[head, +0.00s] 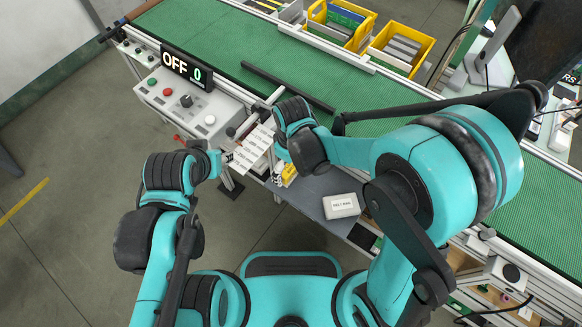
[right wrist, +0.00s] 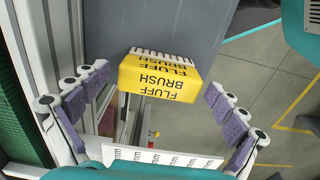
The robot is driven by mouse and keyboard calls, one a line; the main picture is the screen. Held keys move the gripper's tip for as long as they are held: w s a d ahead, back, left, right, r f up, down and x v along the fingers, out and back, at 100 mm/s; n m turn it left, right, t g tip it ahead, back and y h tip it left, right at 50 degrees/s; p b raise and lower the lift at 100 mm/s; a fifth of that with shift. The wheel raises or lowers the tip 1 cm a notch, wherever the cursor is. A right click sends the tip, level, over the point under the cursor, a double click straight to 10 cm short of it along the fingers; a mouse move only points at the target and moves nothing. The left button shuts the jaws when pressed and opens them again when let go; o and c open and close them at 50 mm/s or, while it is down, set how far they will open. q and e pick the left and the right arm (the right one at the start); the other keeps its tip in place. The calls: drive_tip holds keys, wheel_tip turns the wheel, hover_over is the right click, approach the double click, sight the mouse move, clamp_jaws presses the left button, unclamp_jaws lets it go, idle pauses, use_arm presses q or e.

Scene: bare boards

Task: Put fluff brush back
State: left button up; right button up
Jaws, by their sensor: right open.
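The fluff brush (right wrist: 158,84) is a yellow block with black lettering and pale bristles along its far edge. It shows in the right wrist view at the edge of a grey surface, and small and partly hidden in the head view (head: 290,171). My right gripper (right wrist: 156,78) is open, its purple-padded fingers spread on either side of the brush with gaps between. My left gripper (head: 226,157) is beside a white labelled plate (head: 250,152); its fingers are too small to read, so I cannot tell whether it grips the plate.
A grey shelf (head: 308,188) carries a white labelled box (head: 341,206). A control box (head: 190,103) with an OFF display stands at the left of the green conveyor (head: 240,40). A black bar (head: 288,86) lies across the belt. Yellow bins (head: 398,47) stand behind.

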sight(291, 167)
wheel_tip(291, 167, up, 10)
drive_tip(key=p, duration=0.3)
drive_tip(key=shift+s+f, duration=0.1)
drive_tip(key=shift+f, duration=0.1)
drive_tip(key=s+d+r+m+t, duration=0.2)
drive_tip(key=d+r+m+t, duration=0.1)
drive_tip(key=d, duration=0.6)
drive_tip(key=s+d+r+m+t, duration=0.3)
drive_tip(key=d+r+m+t, duration=0.1)
drive_tip(key=d+r+m, duration=0.2)
drive_tip(key=d+m, duration=0.1)
drive_tip(key=d, duration=0.1)
drive_tip(key=shift+d+m, duration=0.35)
drive_tip(key=shift+m, duration=0.05)
drive_tip(key=shift+f, duration=0.15)
